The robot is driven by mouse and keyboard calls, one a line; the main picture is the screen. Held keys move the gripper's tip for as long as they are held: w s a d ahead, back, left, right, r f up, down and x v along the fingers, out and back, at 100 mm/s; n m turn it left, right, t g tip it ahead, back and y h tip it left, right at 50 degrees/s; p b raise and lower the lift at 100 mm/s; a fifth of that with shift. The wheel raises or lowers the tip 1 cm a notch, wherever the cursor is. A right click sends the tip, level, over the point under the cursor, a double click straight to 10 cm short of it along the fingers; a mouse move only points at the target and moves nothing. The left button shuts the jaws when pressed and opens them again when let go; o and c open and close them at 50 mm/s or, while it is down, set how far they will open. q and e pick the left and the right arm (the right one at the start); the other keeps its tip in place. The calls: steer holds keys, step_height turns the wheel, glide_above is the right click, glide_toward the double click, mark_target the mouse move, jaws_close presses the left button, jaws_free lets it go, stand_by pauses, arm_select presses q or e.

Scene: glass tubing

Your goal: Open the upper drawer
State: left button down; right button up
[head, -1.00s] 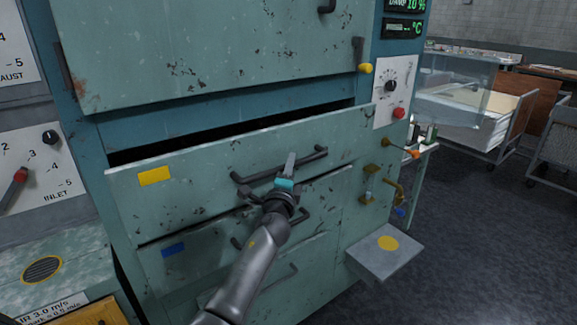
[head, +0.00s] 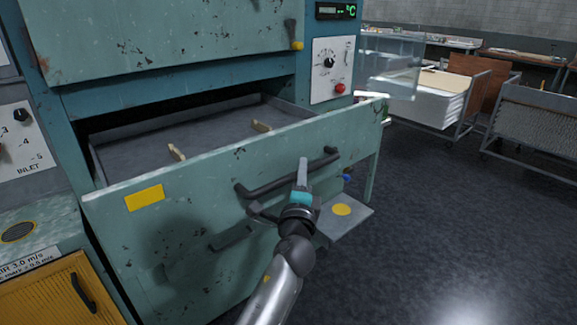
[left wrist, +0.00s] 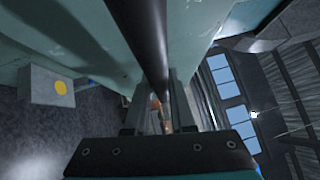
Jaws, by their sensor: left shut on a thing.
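The upper drawer (head: 207,184) has a worn green front with a yellow label (head: 144,197) on its left. It stands well out from the teal cabinet, and its grey inside with two small pale pieces shows. Its dark bar handle (head: 262,188) runs across the front. My left gripper (head: 302,178) is at the handle's right half, shut on the bar. In the left wrist view the dark bar (left wrist: 143,35) passes between the two fingers (left wrist: 158,105). My right gripper is not in view.
A grey ledge with a yellow dot (head: 341,210) juts out to the right, below the drawer. A yellow cabinet door (head: 60,290) is at the lower left. Trolleys (head: 440,95) stand at the back right. The dark floor (head: 450,230) on the right is clear.

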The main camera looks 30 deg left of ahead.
arm_select(q)
steer(key=shift+s+d, duration=0.25)
steer(key=shift+d, duration=0.35)
steer(key=shift+s+d, duration=0.2)
steer(key=shift+d, duration=0.35)
steer(key=c, duration=0.8)
jaws_free()
steer(key=shift+o, duration=0.2)
